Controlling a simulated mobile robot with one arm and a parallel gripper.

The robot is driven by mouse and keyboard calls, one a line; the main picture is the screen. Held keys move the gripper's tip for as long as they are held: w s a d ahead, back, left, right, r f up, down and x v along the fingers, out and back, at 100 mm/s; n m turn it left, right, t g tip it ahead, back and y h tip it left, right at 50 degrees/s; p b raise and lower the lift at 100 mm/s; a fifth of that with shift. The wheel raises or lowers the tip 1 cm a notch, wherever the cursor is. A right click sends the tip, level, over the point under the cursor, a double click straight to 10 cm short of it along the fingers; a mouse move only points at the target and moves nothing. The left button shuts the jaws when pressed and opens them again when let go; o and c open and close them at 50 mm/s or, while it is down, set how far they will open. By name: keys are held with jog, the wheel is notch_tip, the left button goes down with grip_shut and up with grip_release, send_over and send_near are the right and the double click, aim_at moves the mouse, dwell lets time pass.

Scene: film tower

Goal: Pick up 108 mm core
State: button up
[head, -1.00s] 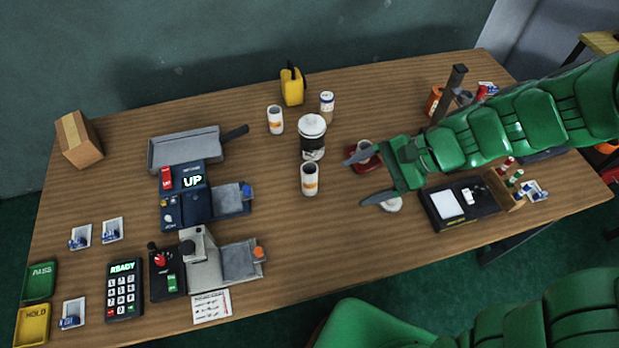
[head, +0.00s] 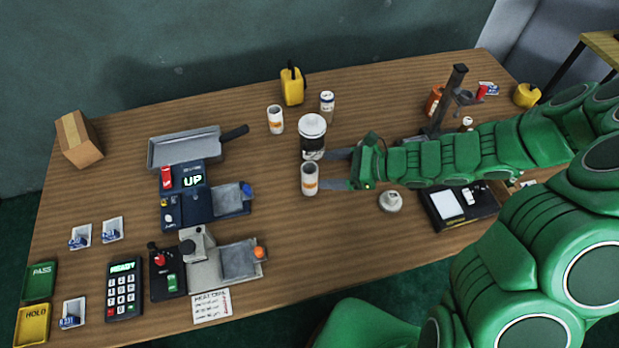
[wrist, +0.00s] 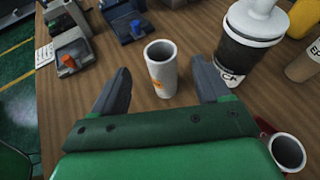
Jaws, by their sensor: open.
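A white hollow core (head: 310,179) with an orange label stands upright near the middle of the table. A similar white core (head: 276,119) stands further back. No size can be read on either. My gripper (head: 328,169) is open and empty, low over the table, pointing left at the nearer core. In the wrist view the nearer core (wrist: 162,74) shows upright in the gap between the two fingers (wrist: 160,84), apart from both. I cannot tell how far it is inside the gap. Another hollow tube (wrist: 288,151) stands at the lower right of the wrist view, by something red.
A white-lidded black canister (head: 312,138) stands just behind the nearer core, close to one finger. A small labelled jar (head: 327,105) and a yellow bottle (head: 292,86) stand behind. A blue device (head: 190,207) and a grey one (head: 212,262) lie left. Table between is clear.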

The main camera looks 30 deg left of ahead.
aim_at(303, 172)
jog(key=shift+m, duration=0.5)
jog(key=shift+f+x, duration=0.25)
jog(key=shift+x, duration=1.9)
jog(key=shift+f+x, duration=0.25)
jog(key=shift+x, duration=1.9)
jog(key=shift+w+d, duration=0.15)
jog(key=shift+d, duration=0.05)
jog(key=c, duration=1.1)
jog(key=shift+o, duration=0.2)
jog(key=shift+r, duration=0.15)
notch_tip(303, 172, up, 10)
